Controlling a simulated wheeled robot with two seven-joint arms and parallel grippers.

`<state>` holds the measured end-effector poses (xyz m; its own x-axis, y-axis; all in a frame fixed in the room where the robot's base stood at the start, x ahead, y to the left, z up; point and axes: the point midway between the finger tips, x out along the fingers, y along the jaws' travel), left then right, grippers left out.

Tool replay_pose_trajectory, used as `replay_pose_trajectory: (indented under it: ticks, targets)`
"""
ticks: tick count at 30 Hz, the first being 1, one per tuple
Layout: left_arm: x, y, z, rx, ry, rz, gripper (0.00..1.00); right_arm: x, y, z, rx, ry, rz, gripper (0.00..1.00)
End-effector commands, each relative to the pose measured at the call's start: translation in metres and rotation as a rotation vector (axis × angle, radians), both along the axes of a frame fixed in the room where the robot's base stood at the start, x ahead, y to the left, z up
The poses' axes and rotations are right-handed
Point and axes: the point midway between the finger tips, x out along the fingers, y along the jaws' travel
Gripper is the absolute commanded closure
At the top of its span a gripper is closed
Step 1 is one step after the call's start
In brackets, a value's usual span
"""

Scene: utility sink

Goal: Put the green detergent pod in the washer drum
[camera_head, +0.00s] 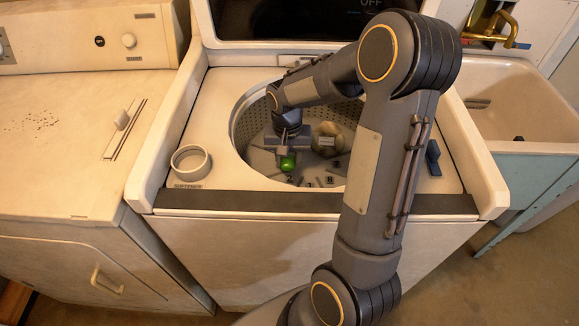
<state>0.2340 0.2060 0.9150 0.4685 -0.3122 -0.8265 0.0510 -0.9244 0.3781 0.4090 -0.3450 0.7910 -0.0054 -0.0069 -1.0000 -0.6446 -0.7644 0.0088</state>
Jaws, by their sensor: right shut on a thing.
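The green detergent pod (287,163) shows inside the opening of the washer drum (247,127), just under my right gripper (287,152). My right gripper points down into the drum and is shut on the pod. The fingers are small in this view and partly covered by the wrist. The drum's perforated wall shows at the left and back, and my right arm covers part of its right side. My left gripper is not in view.
A round softener cup (191,162) sits at the left of the washer top. A dryer (70,130) stands at the left and a utility sink (520,105) at the right. A small blue object (433,158) is on the washer's right side.

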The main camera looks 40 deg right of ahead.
Motion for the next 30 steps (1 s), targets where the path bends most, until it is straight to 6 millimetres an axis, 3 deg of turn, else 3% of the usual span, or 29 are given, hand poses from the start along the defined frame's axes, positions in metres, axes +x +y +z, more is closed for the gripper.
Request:
replay_pose_trajectory:
  ticks: [7, 18, 19, 23, 24, 30]
  targets:
    - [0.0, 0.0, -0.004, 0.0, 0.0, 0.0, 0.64, -0.001, 0.0, -0.033, 0.0, 0.004, 0.0, 0.87]
    - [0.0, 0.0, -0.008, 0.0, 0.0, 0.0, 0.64, 0.0, 0.0, -0.039, 0.0, 0.001, 0.0, 0.87]
    - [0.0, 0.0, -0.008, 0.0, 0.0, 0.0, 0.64, 0.0, 0.0, -0.038, 0.001, 0.001, 0.0, 0.64]
    - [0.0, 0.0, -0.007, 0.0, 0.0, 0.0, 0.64, 0.0, 0.0, -0.037, 0.001, 0.001, 0.0, 0.47]
    - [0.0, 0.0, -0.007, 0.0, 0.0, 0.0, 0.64, 0.0, 0.0, -0.037, 0.001, 0.001, 0.0, 0.44]
    - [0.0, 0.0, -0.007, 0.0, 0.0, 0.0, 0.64, 0.0, 0.0, -0.037, 0.001, 0.001, 0.0, 0.44]
